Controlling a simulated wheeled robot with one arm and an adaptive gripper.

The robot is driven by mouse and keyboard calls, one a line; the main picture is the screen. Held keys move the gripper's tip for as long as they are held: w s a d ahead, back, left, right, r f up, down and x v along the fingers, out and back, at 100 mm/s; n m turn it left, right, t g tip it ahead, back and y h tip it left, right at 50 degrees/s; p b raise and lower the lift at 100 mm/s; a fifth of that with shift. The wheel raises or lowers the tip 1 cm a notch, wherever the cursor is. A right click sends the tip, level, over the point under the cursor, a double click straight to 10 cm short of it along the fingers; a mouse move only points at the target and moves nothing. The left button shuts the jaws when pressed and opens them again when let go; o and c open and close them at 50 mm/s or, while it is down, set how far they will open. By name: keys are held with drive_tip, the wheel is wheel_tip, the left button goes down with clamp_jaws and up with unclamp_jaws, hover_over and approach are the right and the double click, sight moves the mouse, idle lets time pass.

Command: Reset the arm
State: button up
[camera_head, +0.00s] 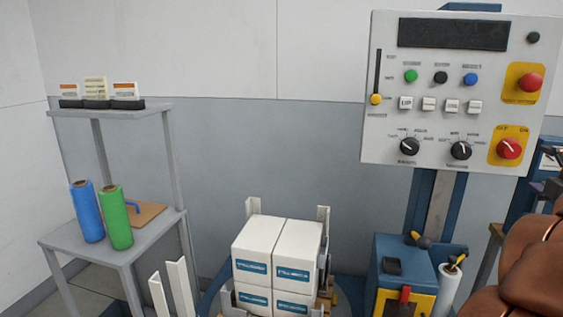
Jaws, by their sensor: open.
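The brown, copper-trimmed links of my arm fill the lower right corner of the head view, close to the camera. The end of the arm runs out of the picture, and I cannot make out my gripper or its fingers. No object is visibly held.
A control panel (455,122) with buttons and knobs stands upper right, above a blue and yellow machine unit (390,268). White boxes (262,253) are stacked centrally between upright posts. A grey shelf (100,256) at left holds a blue roll (87,212) and a green roll (115,218).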

drive_tip(key=s+a+f+m+g, duration=0.3)
drive_tip(key=a+f+m+g, duration=0.15)
drive_tip(key=a+f, duration=0.3)
drive_tip(key=s+a+f+m+g+y, duration=0.1)
drive_tip(key=s+a+f+m+g, duration=0.3)
drive_tip(key=a+f+m, duration=0.4)
drive_tip(key=s+a+f+m+g, duration=0.35)
drive_tip(key=a+f, duration=0.25)
drive_tip(key=f, duration=0.3)
drive_tip(key=s+a+f+n+g+y, duration=0.1)
drive_tip(key=s+a+f+g+y, duration=0.2)
drive_tip(key=s+a, duration=0.6)
drive_tip(key=s+a+f+n+g+y, duration=0.1)
drive_tip(key=s+a+f+g+y, duration=0.15)
drive_tip(key=s+a+g, duration=0.5)
wheel_tip(320, 180, up, 13)
drive_tip(key=a+t+p, duration=0.2)
drive_tip(key=t+p, duration=0.1)
drive_tip(key=p, duration=1)
drive_tip(key=shift+s+t+h, duration=0.25)
drive_tip(key=shift+t+h, duration=0.1)
